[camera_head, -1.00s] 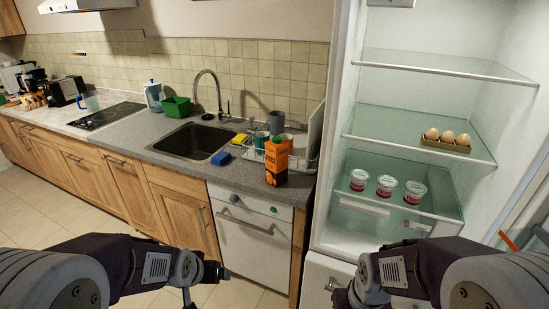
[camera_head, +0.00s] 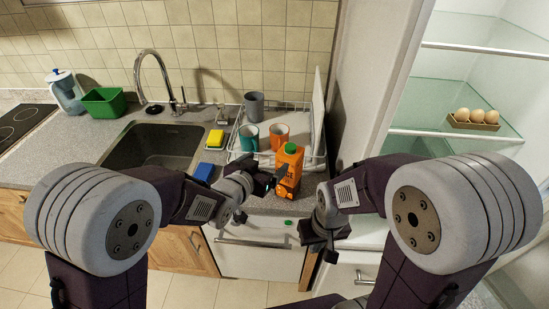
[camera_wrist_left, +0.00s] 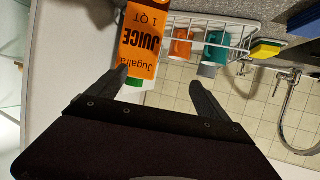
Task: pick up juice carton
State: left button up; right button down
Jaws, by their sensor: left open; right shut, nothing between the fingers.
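The orange juice carton (camera_head: 290,172) with a green cap stands upright on the counter in front of the dish rack. In the left wrist view the carton (camera_wrist_left: 142,45) shows its "JUICE" label, upside down, near the left finger. My left gripper (camera_head: 273,178) is open beside the carton's left side in the head view. In the left wrist view the left gripper's fingers (camera_wrist_left: 163,85) are spread and nothing is held between them. My right gripper (camera_head: 325,238) is shut and empty, low in front of the counter edge, right of the carton.
The dish rack (camera_head: 236,150) behind the carton holds a teal cup (camera_head: 249,138), an orange cup (camera_head: 279,137) and a grey cup (camera_head: 255,105). The open fridge with an egg tray (camera_head: 473,122) is at right.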

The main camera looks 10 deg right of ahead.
aim_at(284, 162)
pick_arm(q)
jog(key=shift+m+g, duration=0.3)
jog(key=shift+g, duration=0.2)
jog(key=d, duration=0.1)
jog(key=d+f+p, duration=0.1)
jog(key=d, duration=0.3)
jog(key=shift+w+f, duration=0.3)
jog(key=p+x, duration=0.1)
jog(key=x, duration=0.1)
jog(key=p+x, duration=0.1)
jog(key=x, duration=0.1)
jog(key=shift+w+d, duration=0.1)
jog(key=shift+d, duration=0.35)
jog(key=shift+w+d+f, duration=0.1)
jog(key=shift+w+f, duration=0.05)
jog(key=shift+w, duration=0.2)
jog(key=shift+s, duration=0.25)
jog(key=c, duration=0.9)
grip_shut()
jog(key=shift+w+r+h, duration=0.2)
jog(key=shift+r+h, duration=0.05)
jog(key=shift+h, duration=0.05)
pick_arm(e)
jog(key=r, duration=0.3)
jog(key=shift+s+d+r, duration=0.15)
jog(key=shift+s+d, duration=0.1)
jog(key=shift+s, duration=0.05)
